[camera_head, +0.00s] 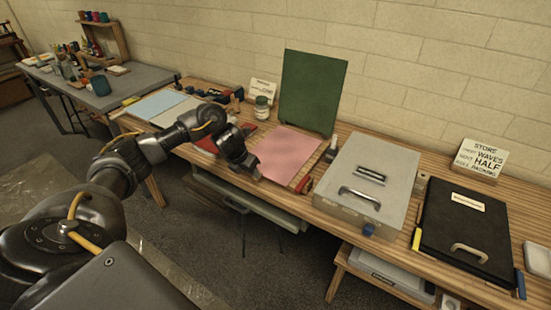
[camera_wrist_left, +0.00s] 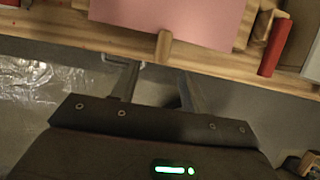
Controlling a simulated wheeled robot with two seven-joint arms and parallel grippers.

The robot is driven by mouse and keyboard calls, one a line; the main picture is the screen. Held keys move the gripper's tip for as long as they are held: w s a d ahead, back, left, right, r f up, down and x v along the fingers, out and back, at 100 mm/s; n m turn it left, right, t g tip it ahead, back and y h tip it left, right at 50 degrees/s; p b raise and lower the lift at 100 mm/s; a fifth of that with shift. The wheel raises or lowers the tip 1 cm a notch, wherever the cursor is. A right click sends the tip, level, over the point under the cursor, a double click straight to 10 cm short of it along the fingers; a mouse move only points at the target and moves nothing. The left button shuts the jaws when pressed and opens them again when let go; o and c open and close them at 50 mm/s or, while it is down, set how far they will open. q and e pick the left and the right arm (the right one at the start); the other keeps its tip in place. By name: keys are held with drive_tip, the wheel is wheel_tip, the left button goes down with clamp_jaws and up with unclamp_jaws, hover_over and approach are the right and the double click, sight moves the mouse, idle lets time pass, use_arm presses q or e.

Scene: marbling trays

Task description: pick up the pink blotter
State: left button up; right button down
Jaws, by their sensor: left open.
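My left gripper (camera_head: 252,176) is at the blotter's front left corner, by the bench edge. In the wrist view its two fingers (camera_wrist_left: 157,75) are apart, below the blotter's edge in the picture, with nothing between them. My right gripper is not in view.
A green board (camera_head: 312,92) leans on the wall behind. A red item (camera_head: 207,144) lies left of the blotter. A grey box with a handle (camera_head: 372,178) stands to the right, then a black case (camera_head: 467,232). Light blue sheet (camera_head: 154,104) lies far left.

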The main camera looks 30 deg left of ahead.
sight(253, 178)
use_arm(q)
drive_tip(key=p+x, duration=0.1)
drive_tip(key=x, duration=0.4)
clamp_jaws()
drive_tip(key=shift+r, duration=0.1)
